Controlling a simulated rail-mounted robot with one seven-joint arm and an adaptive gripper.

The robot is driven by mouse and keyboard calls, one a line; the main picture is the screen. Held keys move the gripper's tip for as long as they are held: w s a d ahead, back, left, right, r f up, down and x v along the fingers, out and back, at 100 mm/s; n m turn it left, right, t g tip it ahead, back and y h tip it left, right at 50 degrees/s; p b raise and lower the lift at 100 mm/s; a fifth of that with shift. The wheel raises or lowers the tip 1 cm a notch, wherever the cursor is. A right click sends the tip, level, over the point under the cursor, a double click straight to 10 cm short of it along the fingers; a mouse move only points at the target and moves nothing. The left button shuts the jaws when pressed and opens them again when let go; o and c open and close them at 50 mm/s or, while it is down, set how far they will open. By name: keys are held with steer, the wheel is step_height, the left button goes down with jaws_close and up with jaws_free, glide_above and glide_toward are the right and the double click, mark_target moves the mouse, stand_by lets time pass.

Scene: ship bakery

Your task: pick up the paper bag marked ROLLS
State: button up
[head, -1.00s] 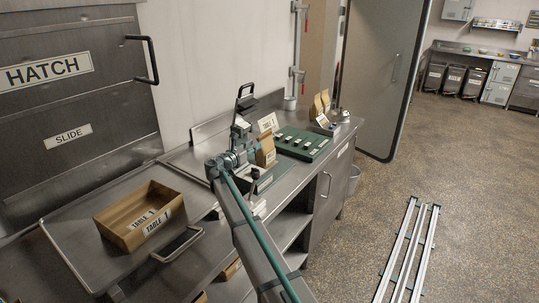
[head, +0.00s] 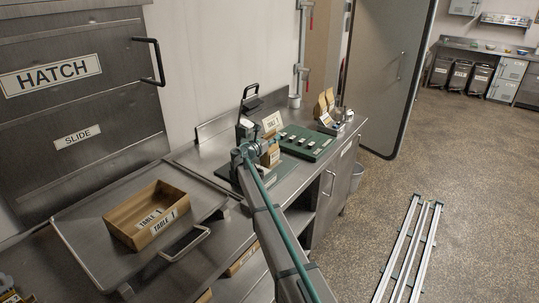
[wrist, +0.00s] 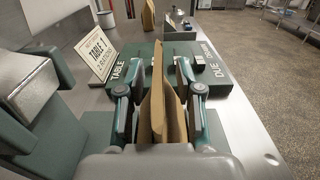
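The fingers are spread on either side of the bag, with a visible gap at the left finger; contact at the right finger cannot be told. In the head view my gripper (head: 252,150) is at the bag's left side and partly hides it.
A press-like device with a black handle (head: 250,104) stands close to the left of my gripper. A TABLE 1 card (head: 271,122) and the green board (head: 312,149) are close by. An open TABLE 1 box (head: 120,223) lies left.

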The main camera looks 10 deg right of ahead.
jaws_close()
steer(key=shift+r, duration=0.1)
stand_by(0.5)
